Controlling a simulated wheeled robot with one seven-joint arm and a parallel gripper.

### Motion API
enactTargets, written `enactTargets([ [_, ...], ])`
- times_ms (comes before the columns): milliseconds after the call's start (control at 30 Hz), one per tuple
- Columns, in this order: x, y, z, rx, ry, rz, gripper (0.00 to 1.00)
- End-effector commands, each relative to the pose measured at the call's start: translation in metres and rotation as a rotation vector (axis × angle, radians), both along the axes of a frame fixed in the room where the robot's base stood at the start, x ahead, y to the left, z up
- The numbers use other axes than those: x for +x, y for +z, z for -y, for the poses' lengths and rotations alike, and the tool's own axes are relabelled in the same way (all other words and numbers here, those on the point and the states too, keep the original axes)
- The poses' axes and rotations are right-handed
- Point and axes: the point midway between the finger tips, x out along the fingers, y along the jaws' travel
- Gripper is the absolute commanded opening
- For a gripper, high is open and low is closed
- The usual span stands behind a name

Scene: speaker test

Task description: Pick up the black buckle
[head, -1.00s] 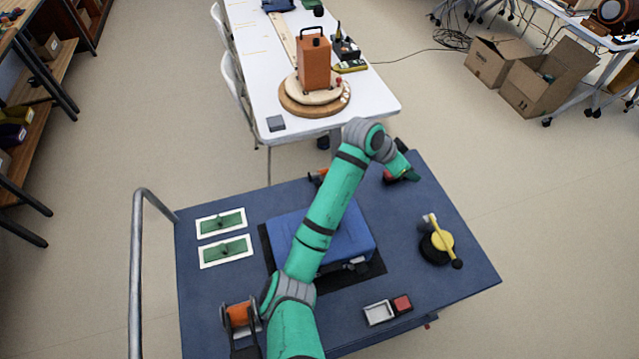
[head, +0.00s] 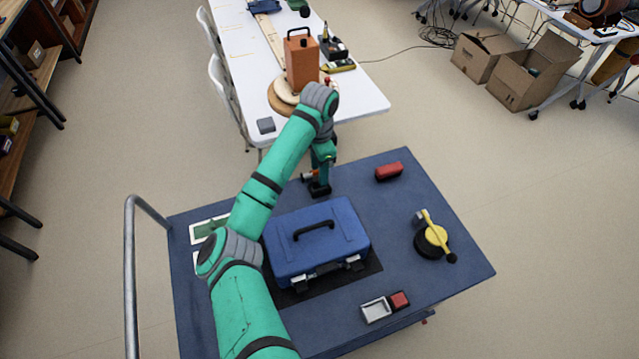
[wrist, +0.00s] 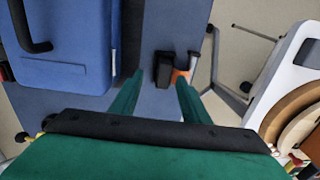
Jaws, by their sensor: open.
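A small black piece (wrist: 163,68), which looks like the black buckle, lies on the blue cart top in the wrist view. It shows between and just beyond the tips of my gripper (wrist: 159,76), whose two green fingers are apart and empty. In the head view my gripper (head: 322,182) points down behind the blue case, with a black piece (head: 319,191) at its tips. An orange part (wrist: 181,76) with a grey end touches or overlaps the black piece in the wrist view. I cannot tell whether they are joined.
The blue case (head: 316,238) stands close in front of my gripper. A red block (head: 389,171) lies to the right, and a yellow-and-black tool (head: 434,238) farther right. A white table (head: 362,98) with an orange box (head: 302,62) is behind the cart.

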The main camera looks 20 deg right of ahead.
Motion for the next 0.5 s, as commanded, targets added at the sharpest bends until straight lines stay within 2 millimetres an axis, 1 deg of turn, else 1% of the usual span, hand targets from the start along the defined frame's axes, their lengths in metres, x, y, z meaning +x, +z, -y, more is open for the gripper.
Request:
enactTargets([
  [167,0.002,-0.014,0.001,0.0,0.001,0.0,0.42],
  [400,0.008,-0.047,0.003,0.0,0.002,-0.002,0.42],
  [500,0.008,-0.055,0.003,0.0,0.002,0.0,0.42],
])
